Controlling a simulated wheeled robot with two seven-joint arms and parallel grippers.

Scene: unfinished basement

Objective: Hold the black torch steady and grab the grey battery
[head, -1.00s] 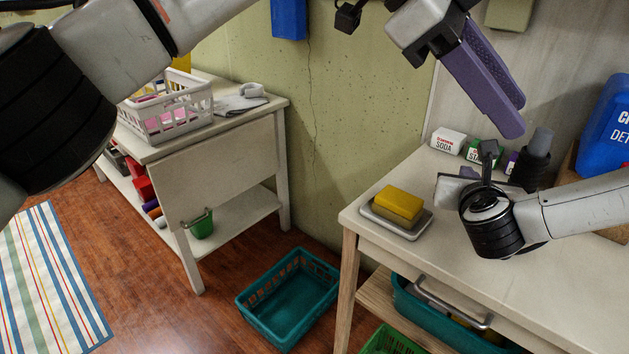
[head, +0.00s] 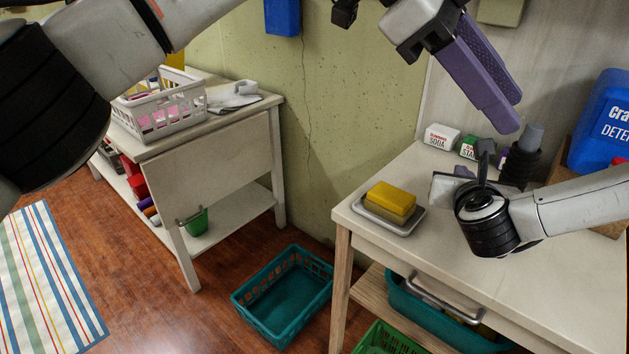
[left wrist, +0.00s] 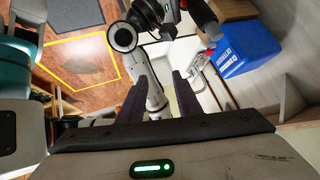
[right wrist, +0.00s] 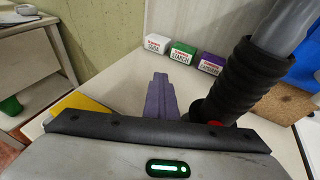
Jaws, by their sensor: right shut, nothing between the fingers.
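The black torch (head: 519,167) stands upright on the right-hand worktop, a ribbed cylinder. The grey battery (head: 535,134) sticks up out of its top. In the right wrist view the torch (right wrist: 232,85) is just right of my right gripper, with the battery (right wrist: 284,27) above it. My right gripper (right wrist: 160,82) is shut and empty, low over the worktop beside the torch; contact cannot be told. My left gripper (head: 510,112) is open and empty, above and slightly left of the battery in the head view. Its purple fingers are spread apart in the left wrist view (left wrist: 160,77).
Soda (head: 441,138) and starch (head: 468,147) boxes stand behind my right gripper. A blue detergent container (head: 604,125) is right of the torch. A yellow sponge (head: 391,198) lies on a dish at the worktop's left. The worktop's front right (head: 565,275) is clear.

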